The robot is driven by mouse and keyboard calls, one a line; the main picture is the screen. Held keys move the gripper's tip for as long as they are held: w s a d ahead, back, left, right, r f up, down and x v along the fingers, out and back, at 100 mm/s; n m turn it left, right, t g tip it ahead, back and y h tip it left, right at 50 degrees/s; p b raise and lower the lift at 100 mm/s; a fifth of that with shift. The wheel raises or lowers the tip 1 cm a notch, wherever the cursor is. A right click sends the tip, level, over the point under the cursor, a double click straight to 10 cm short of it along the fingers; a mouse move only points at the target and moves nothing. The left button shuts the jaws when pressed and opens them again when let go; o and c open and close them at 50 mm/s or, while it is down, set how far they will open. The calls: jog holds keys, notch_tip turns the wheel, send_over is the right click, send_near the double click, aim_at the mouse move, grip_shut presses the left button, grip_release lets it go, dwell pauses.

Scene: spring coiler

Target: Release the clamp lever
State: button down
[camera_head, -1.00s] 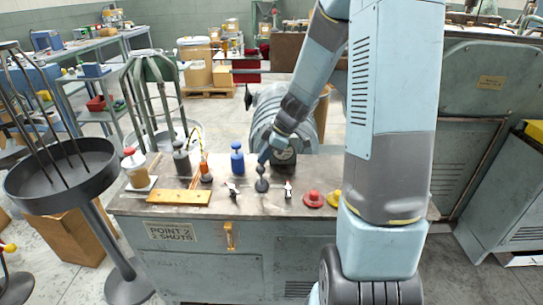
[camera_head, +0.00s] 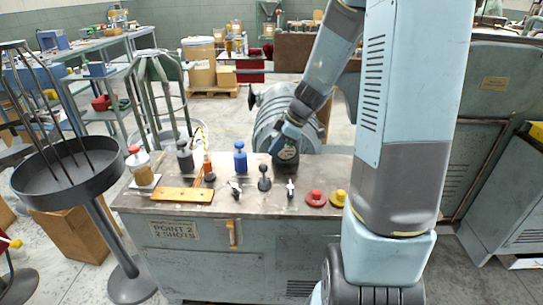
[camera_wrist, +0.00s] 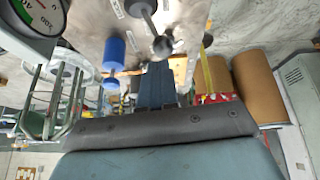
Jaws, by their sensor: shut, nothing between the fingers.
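A dark lever with a ball knob (camera_head: 264,183) stands on the bench top, between two small silver-and-black clamp-like pieces, one at left (camera_head: 236,190) and one at right (camera_head: 290,189). Which of these is the clamp lever I cannot tell for sure. My gripper (camera_head: 277,148) is above and behind the ball-knob lever, apart from it, in front of a round dial gauge (camera_head: 288,160). In the wrist view its blue-grey fingers (camera_wrist: 157,84) are shut and empty, and the dark ball knob (camera_wrist: 162,46) shows just beyond the tips.
Red (camera_head: 315,198) and yellow (camera_head: 337,198) knobs sit at right. A dark round tray (camera_head: 65,175) stands far left.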

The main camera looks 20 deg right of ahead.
jog(key=shift+s+v, duration=0.15)
jog(key=shift+v, duration=1.15)
jog(key=shift+s+v, duration=0.1)
jog(key=shift+v, duration=1.2)
jog(key=shift+a, duration=0.15)
jog(key=s+a+r+m+t+h, duration=0.1)
jog(key=s+r+m+h, duration=0.1)
jog(key=s+r+m, duration=0.5)
jog(key=s+a+r+m+t+h, duration=0.1)
jog(key=s+r+m, duration=0.6)
jog(key=s, duration=0.8)
jog(key=shift+a+r+m+t+h, duration=0.35)
jog(key=shift+t+h, duration=0.35)
jog(key=shift+h, duration=0.5)
